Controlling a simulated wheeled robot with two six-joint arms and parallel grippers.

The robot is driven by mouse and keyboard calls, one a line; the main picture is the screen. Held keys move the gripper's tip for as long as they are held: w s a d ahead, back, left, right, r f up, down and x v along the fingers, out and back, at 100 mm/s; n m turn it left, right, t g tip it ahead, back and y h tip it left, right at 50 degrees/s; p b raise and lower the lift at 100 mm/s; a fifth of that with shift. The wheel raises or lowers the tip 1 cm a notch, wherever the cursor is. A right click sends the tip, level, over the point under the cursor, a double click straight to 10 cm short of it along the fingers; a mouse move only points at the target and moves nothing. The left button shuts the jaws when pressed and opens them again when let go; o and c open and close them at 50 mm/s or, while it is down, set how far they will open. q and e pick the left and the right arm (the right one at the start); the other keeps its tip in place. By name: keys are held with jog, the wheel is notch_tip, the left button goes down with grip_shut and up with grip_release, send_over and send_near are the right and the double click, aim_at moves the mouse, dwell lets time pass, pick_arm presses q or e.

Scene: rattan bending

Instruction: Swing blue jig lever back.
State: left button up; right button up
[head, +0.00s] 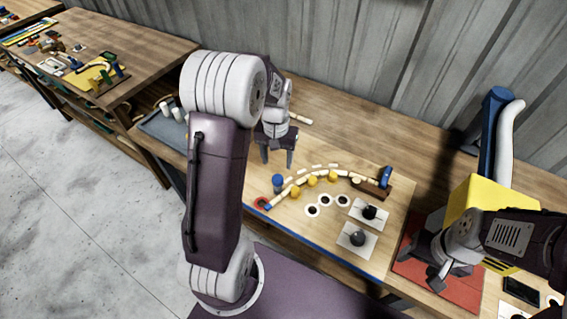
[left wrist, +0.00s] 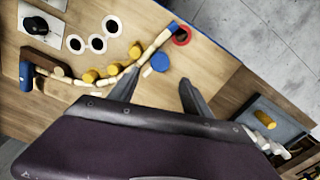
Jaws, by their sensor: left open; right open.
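The blue lever (head: 386,177) stands up at the right end of the jig, by the brown block (head: 370,187). In the left wrist view the blue lever (left wrist: 26,79) is at the left edge beside the brown block (left wrist: 46,62). A pale curved strip (head: 322,174) runs along yellow pegs (head: 311,180) to a blue tip at a red ring (head: 261,202). My left gripper (head: 278,163) is open and empty above the table, left of the lever and apart from it; it also shows in the left wrist view (left wrist: 159,82). My right gripper (head: 420,268) is open over the red mat (head: 465,290).
A blue round peg (head: 278,181) stands near the strip's left end. White rings (head: 326,200) and two white plates with black knobs (head: 358,238) lie in front. A yellow box (head: 490,195) stands at the right. A grey tray (head: 160,128) is at the left.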

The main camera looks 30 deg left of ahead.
aim_at(278, 178)
pick_arm(q)
jog(key=shift+s+d+r, duration=0.1)
jog(key=shift+s+d, duration=0.05)
jog(key=shift+s, duration=0.05)
jog(key=shift+s+d, duration=0.1)
jog(key=shift+d, duration=0.05)
jog(key=f, duration=0.8)
jog(key=shift+a+f+p, duration=0.1)
jog(key=shift+a+p, duration=0.2)
jog(key=shift+p, duration=0.05)
jog(key=shift+d+f, duration=0.1)
jog(key=shift+f, duration=0.4)
grip_shut()
jog(key=shift+w, duration=0.2)
